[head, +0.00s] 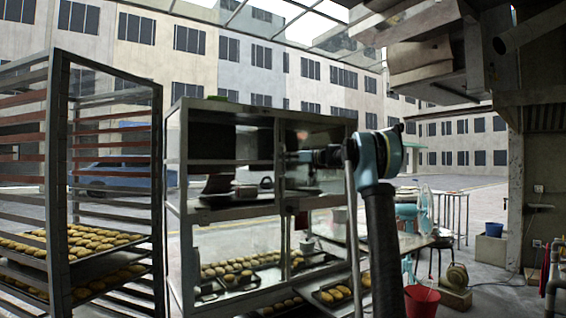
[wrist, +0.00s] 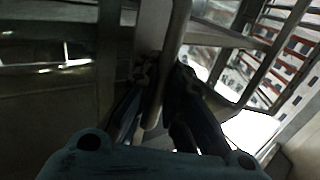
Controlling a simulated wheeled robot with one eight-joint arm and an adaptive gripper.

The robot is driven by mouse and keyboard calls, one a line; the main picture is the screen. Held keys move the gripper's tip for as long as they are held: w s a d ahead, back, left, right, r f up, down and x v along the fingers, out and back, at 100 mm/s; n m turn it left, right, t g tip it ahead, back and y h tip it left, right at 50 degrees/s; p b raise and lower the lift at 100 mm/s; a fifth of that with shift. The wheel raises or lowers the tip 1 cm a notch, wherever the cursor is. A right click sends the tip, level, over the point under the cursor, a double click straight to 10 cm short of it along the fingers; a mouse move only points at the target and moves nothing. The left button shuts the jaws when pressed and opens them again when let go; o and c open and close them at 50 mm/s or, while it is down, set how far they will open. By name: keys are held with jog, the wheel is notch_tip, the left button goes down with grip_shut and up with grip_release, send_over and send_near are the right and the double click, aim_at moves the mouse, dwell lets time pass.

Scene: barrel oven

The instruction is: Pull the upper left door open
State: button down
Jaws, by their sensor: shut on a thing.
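A metal display cabinet (head: 175,215) with glazed upper and lower levels stands in the middle of the head view. Its upper left door (head: 230,145) is at the left of the upper level; the glass makes it hard to tell how far it stands open. My gripper (head: 292,158) is at the middle upright of the cabinet's upper level, reaching in from the right. In the wrist view my gripper (wrist: 165,78) is shut on a pale upright bar, the door handle (wrist: 178,35), which runs between its dark fingers. The fingertips are partly lost in shadow.
A tall rack with trays of buns (head: 75,245) stands left of the cabinet. Bread trays (head: 340,290) lie low at the cabinet's front right. A red bucket (head: 421,300) and a table stand to the right. My arm hides part of the cabinet's right side.

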jog(key=shift+w+d, duration=0.3)
jog(key=shift+d, duration=0.1)
jog(key=c, duration=1.7)
grip_release()
jog(key=shift+w+d, duration=0.1)
jog(key=shift+d, duration=0.1)
jog(key=shift+a, duration=0.1)
jog(key=shift+s, duration=0.25)
jog(key=v, duration=1.1)
jog(key=shift+d, duration=0.45)
